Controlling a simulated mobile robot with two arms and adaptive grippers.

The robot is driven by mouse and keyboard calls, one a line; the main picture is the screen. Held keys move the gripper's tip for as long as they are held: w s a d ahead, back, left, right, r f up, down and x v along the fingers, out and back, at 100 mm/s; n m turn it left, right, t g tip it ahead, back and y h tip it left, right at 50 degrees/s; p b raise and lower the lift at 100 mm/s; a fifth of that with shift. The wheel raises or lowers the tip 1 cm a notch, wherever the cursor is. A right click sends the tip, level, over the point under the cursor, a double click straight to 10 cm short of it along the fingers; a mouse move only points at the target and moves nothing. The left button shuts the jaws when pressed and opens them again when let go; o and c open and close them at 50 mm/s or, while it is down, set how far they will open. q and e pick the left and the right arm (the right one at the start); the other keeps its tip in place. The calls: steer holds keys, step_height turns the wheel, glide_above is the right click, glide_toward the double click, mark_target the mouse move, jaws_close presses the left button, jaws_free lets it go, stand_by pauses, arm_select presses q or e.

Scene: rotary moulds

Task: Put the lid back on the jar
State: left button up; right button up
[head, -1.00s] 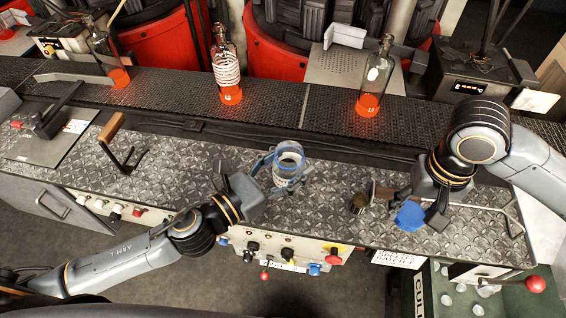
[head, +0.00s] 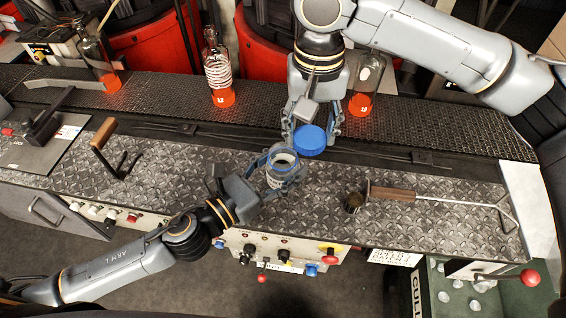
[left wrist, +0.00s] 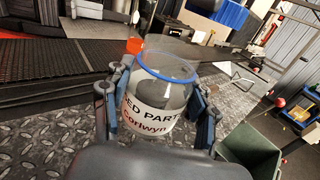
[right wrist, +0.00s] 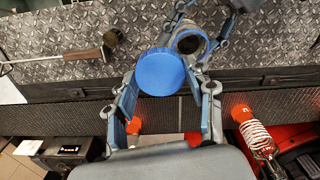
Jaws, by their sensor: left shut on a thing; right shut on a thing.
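The clear jar (head: 281,172) stands upright on the diamond-plate bench, its top open with a blue ring at the rim. In the left wrist view the jar (left wrist: 152,105) shows a printed label. My left gripper (head: 284,178) is shut around the jar's sides. The blue lid (head: 309,139) is held by my right gripper (head: 315,132), above the bench, up and to the right of the jar's mouth in the head view. In the right wrist view the lid (right wrist: 160,72) lies between the fingers and beside the jar's mouth (right wrist: 189,42), partly overlapping it.
A brush with a wooden handle (head: 392,193) lies on the bench to the right. Bottles with glowing orange bases, one of them spiral-wrapped (head: 219,75), stand on the conveyor (head: 180,98) behind. A wooden-handled lever (head: 104,133) is at left.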

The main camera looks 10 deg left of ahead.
mark_target(283, 145)
steer(key=a+r, duration=0.2)
steer(key=a, duration=0.1)
steer(key=a+r, duration=0.1)
steer(key=shift+s+a, duration=0.2)
steer(key=shift+a, duration=0.05)
steer(key=shift+f, duration=2)
steer(key=shift+f, duration=0.85)
steer(key=shift+f, duration=0.55)
